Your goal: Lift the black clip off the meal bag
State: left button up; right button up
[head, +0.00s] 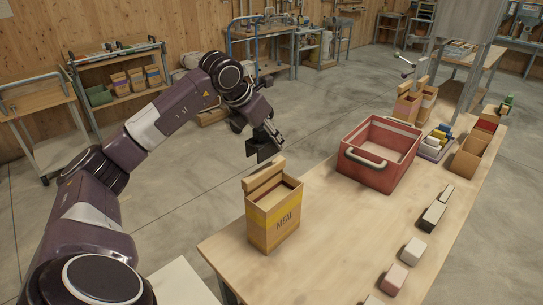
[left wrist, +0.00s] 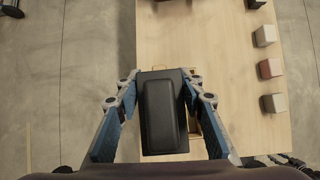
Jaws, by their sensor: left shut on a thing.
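The meal bag (head: 274,222), tan with a yellow band and the word MEAL, stands upright near the front left end of the table. Its top is open, with a tan flap raised at the back. My left gripper (head: 268,137) is above and behind the bag in the head view, shut on the black clip (head: 262,150). In the left wrist view the clip (left wrist: 162,112) lies between the two fingers and hides most of the bag below. The clip looks apart from the bag. My right gripper is not in view.
The wooden table (head: 330,240) holds a red crate (head: 378,172) with handles right of the bag. Several small blocks, such as a white one (head: 412,250), line the right side. More bags (head: 407,107) stand behind the crate. The tabletop between bag and blocks is clear.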

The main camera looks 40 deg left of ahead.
pick_arm(q)
notch_tip(320, 180, up, 10)
jog(key=shift+r, duration=0.25)
notch_tip(320, 180, up, 5)
jog(key=p, duration=0.5)
dwell(0.3)
